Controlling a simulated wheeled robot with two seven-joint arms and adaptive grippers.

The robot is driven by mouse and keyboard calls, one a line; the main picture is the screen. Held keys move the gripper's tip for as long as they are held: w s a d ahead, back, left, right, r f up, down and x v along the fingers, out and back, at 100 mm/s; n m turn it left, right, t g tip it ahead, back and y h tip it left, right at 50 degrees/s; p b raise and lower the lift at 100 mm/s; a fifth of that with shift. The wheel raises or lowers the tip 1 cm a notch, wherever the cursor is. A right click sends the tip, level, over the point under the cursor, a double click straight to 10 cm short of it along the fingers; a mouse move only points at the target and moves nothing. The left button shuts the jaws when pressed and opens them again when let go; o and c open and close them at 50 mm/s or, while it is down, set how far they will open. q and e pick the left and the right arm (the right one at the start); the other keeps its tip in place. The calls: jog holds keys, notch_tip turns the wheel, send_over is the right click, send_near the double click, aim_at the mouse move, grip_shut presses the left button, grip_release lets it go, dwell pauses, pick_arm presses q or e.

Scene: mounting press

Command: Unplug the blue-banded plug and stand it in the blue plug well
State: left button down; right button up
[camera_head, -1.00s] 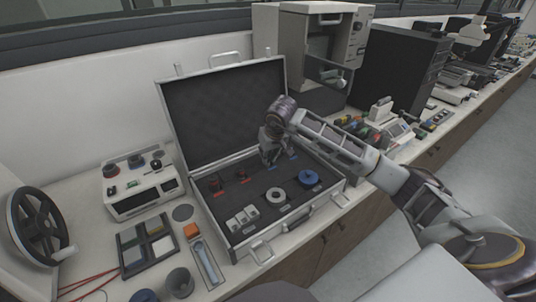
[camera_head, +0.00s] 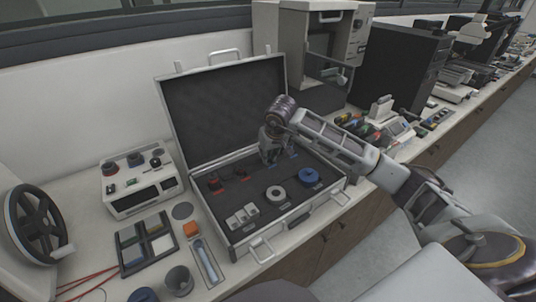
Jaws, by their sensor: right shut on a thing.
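My right gripper (camera_head: 267,157) points down into the back right part of the open silver case (camera_head: 303,213). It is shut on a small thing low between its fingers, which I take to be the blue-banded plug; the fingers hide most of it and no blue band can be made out. Blue marks (camera_head: 293,155) show on the dark foam beside the fingertips. Whether the plug's lower end is in a well or just above the foam cannot be told. My left gripper is not in view.
Two red-marked plugs (camera_head: 241,174), a white ring (camera_head: 276,194), a blue spool (camera_head: 309,176) and pale blocks (camera_head: 243,215) are in the case. The raised lid (camera_head: 225,105) stands behind. A socketed instrument (camera_head: 139,185), a divided tray (camera_head: 146,244) and a handwheel (camera_head: 38,226) are at left.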

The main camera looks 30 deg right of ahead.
jog(key=shift+f, duration=0.25)
jog(key=o, duration=1.5)
jog(key=shift+r+p, duration=1.85)
jog(key=shift+r, duration=1.95)
jog(key=shift+r, duration=0.1)
